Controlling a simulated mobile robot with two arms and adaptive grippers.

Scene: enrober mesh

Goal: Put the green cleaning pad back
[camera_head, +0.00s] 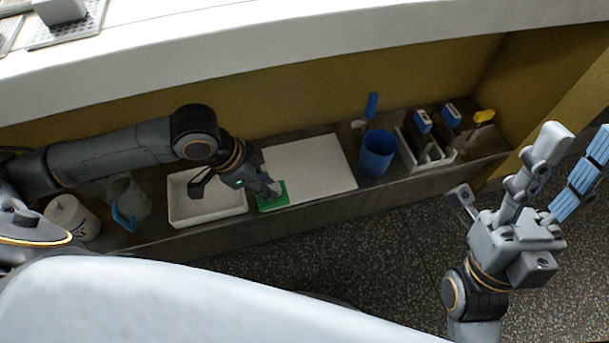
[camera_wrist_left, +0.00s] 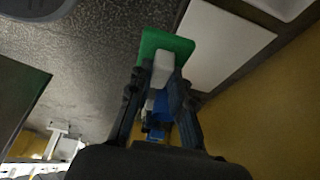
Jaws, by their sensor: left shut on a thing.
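The green cleaning pad (camera_head: 267,206) is at the front left corner of the white board in the head view. My left gripper (camera_head: 268,188) is over it and shut on it. In the left wrist view the pad (camera_wrist_left: 150,42) lies just beyond the fingertips, with a pale block on it between the two fingers. Whether the pad touches the board or hangs just above it I cannot tell. My right gripper (camera_head: 545,185) is raised at the right, fingers spread and empty, away from the shelf.
The white tray (camera_head: 207,218) is left of the pad, and the white board (camera_head: 315,168) is right of it. A blue cup (camera_head: 376,153) and a white rack (camera_head: 446,158) stand further right. A jug (camera_head: 128,197) and white canister (camera_head: 72,216) stand left. The upper counter (camera_head: 300,35) overhangs the shelf.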

